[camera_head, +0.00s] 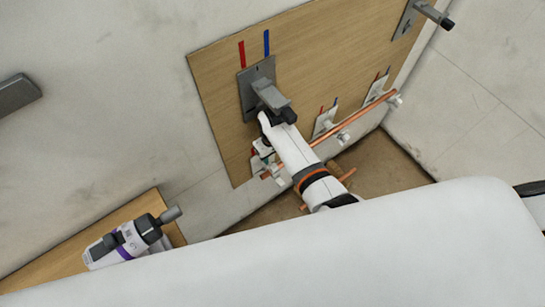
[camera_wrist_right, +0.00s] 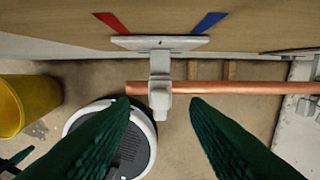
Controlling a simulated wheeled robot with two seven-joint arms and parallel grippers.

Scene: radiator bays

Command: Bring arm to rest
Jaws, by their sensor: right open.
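My right arm (camera_head: 294,153), white with dark and orange bands, reaches up toward the wooden wall board in the head view. Its fingers are mostly hidden there behind the arm. The pipe also shows in the head view (camera_head: 365,115), running along the board's lower part through several clips. My left gripper is not in view.
A grey bracket (camera_head: 256,90) with a dark-tipped stub sits close by the arm; another (camera_head: 408,20) is upper right. A white and purple tool (camera_head: 125,243) lies on a wooden surface lower left. A yellow bucket (camera_wrist_right: 22,103) and a round white object (camera_wrist_right: 140,150) show below.

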